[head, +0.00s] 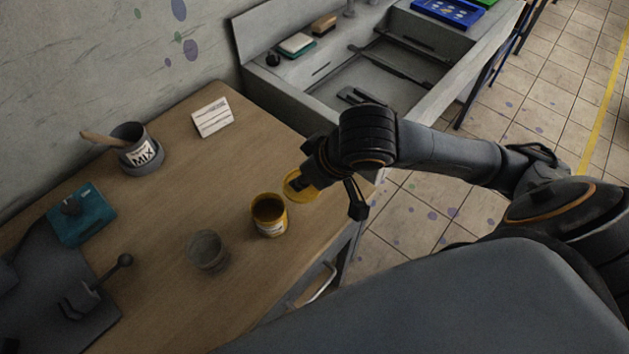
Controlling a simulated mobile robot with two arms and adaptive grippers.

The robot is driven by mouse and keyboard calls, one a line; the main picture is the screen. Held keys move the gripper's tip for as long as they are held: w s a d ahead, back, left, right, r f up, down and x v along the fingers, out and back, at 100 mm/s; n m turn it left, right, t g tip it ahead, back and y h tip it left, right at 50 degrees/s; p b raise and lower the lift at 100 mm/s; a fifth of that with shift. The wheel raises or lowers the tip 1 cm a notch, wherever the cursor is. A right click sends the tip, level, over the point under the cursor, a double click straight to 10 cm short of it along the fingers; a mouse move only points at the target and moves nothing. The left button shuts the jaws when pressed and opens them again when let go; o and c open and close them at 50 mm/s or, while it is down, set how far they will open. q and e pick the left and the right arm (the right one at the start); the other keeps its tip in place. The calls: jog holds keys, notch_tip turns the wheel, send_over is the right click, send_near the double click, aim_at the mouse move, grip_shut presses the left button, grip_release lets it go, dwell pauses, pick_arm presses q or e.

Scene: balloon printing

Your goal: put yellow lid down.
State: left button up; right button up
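The yellow lid (299,186) is at the right side of the wooden table, just behind and right of the open yellow jar (269,214). My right gripper (308,187) comes in from the right and is at the lid. Its fingertips are partly hidden, so I cannot tell if they grip the lid or if the lid touches the table. The yellow jar stands upright, with a dark inside. My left gripper is not clearly in view.
A grey cup (207,251) stands left of the yellow jar. A MIX pot (139,149) with a wooden stick, a white card (212,117) and a teal box (81,214) are farther left. A grey sink unit (345,75) lies behind the table. The middle of the wooden table (190,190) is clear.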

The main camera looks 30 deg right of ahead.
jog(key=shift+w+d+f+b, duration=0.4)
jog(key=shift+w+f+b, duration=0.15)
jog(key=shift+f+b, duration=0.1)
jog(key=shift+w+d+p, duration=0.55)
jog(key=shift+w+d, duration=0.15)
jog(key=shift+d, duration=0.05)
jog(key=w+d+f, duration=0.2)
jog(key=f, duration=0.1)
jog(key=w+f, duration=0.1)
jog(key=f, duration=0.1)
jog(key=shift+w+d+f, duration=0.15)
jog(key=shift+w+d, duration=0.05)
jog(key=shift+d, duration=0.2)
jog(key=f, duration=0.3)
jog(key=shift+w+d+f, duration=0.1)
jog(key=shift+w+d, duration=0.1)
pick_arm(q)
jog(key=shift+w+d+f, duration=0.2)
jog(key=shift+w+f, duration=0.05)
jog(key=shift+f, duration=0.3)
pick_arm(e)
jog(key=shift+f, duration=0.35)
pick_arm(q)
jog(key=shift+p, duration=0.3)
pick_arm(e)
jog(key=shift+f, duration=0.1)
jog(key=o, duration=0.9)
jog(key=v, duration=1.2)
